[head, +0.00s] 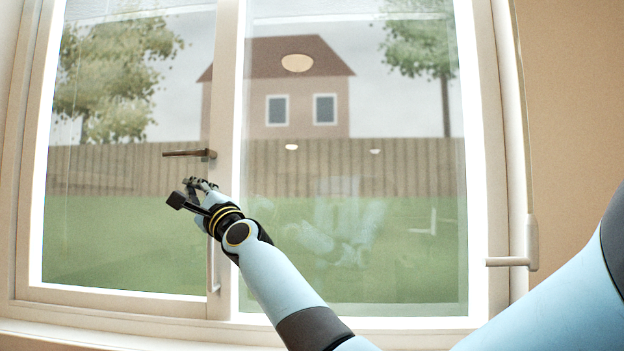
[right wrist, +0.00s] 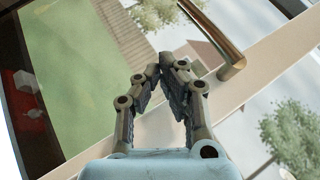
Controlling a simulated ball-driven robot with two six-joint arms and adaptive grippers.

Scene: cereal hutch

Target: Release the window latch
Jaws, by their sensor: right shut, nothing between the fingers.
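The window latch (head: 190,153) is a dark bronze lever lying horizontal, pointing left from its mount on the middle upright of the window. In the right wrist view the latch (right wrist: 229,52) shows as a bronze handle just beyond my fingertips, to the upper right. My right gripper (head: 194,185) is just below the latch in the head view, in front of the middle upright. In the wrist view the right gripper (right wrist: 170,72) has its fingertips together, with nothing between them. I see no clear contact with the latch. My left gripper is not in view.
A pale vertical handle (head: 214,270) is low on the middle upright. Another pale lever handle (head: 514,261) is on the right frame, near my upper arm. The glass panes (head: 355,220) and window sill (head: 120,335) surround my arm. A beige wall (head: 575,120) is at right.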

